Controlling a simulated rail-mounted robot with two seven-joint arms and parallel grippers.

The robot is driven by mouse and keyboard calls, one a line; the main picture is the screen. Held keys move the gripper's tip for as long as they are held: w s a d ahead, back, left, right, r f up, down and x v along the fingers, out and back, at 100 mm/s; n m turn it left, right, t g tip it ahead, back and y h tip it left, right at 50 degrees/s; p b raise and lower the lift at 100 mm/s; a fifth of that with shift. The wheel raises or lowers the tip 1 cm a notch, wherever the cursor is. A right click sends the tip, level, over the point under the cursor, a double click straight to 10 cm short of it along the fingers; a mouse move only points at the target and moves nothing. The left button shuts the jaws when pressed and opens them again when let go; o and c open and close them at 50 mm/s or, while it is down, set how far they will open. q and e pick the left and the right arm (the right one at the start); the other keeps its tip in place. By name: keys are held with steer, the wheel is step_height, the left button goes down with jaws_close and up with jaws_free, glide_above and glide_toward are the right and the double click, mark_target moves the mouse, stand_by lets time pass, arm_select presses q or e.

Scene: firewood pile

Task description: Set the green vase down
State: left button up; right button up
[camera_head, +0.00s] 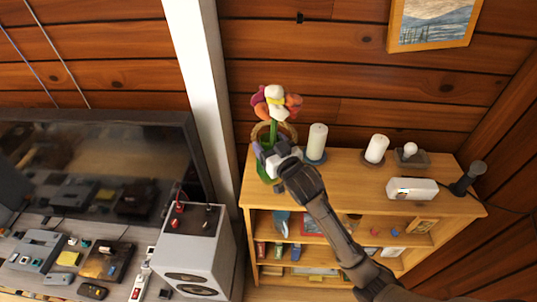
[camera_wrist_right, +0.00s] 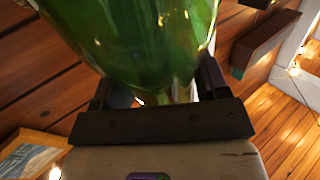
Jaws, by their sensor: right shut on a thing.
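The green vase (camera_head: 264,170) shows only in part in the head view, at the left end of the wooden shelf unit's top. My right gripper (camera_head: 272,157) covers much of it. In the right wrist view the vase (camera_wrist_right: 140,40) is large, glossy green and narrows toward my gripper. My right gripper (camera_wrist_right: 158,92) is shut on it, with a finger on either side. I cannot tell whether the vase touches the shelf top. My left gripper is not in view.
The wooden shelf unit (camera_head: 345,185) has clear top space right of the vase. A colourful flower (camera_head: 276,104) rises by the vase. Two white candles (camera_head: 318,142) (camera_head: 376,149), a small lamp (camera_head: 410,151) and a white box (camera_head: 412,188) stand there. A white post (camera_head: 205,80) is left.

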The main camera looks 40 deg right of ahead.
steer(key=shift+w+f, duration=0.2)
steer(key=shift+f, duration=1.95)
steer(key=o, duration=1.5)
steer(key=shift+f, duration=0.1)
steer(key=shift+c, duration=0.2)
